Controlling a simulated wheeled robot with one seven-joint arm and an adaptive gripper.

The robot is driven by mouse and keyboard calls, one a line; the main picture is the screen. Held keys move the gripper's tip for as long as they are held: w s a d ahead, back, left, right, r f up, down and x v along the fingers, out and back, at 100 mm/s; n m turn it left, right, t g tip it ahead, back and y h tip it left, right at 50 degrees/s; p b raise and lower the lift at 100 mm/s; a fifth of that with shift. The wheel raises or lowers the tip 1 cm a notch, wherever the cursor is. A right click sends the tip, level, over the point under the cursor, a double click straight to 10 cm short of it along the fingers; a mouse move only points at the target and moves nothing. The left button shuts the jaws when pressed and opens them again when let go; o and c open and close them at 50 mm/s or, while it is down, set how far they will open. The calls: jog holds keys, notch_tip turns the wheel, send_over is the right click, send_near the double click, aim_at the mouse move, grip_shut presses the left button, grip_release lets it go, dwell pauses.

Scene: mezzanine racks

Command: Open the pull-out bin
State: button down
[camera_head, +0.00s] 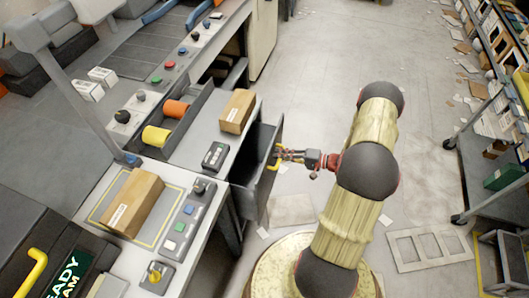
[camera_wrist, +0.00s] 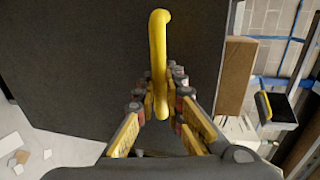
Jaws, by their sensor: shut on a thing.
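The pull-out bin (camera_head: 252,190) is dark grey and sits under the front edge of the grey counter. Its front stands a little out from the counter edge, with a dark gap behind it; how deep it is open is hard to tell. In the wrist view its flat dark front (camera_wrist: 80,60) fills much of the picture. A yellow bar handle (camera_wrist: 158,45) stands out from that front. My gripper (camera_head: 281,154) is at the handle in the head view. In the wrist view my gripper's fingers (camera_wrist: 160,90) are on both sides of the handle, shut on it.
On the counter are a cardboard box (camera_head: 237,111), a black keypad device (camera_head: 215,156) and orange and yellow rolls. A second box (camera_head: 132,203) lies on the left. A wheeled rack (camera_head: 490,130) stands at right. A pale pallet frame (camera_head: 430,247) and paper scraps lie on the floor.

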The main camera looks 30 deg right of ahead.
jog(key=f+b+v, duration=0.1)
jog(key=f+v, duration=0.1)
jog(key=v, duration=0.7)
jog(key=shift+s+d, duration=0.25)
jog(key=shift+s, duration=0.05)
jog(key=c, duration=2.2)
grip_release()
jog(key=shift+o, duration=0.2)
jog(key=v, duration=1.2)
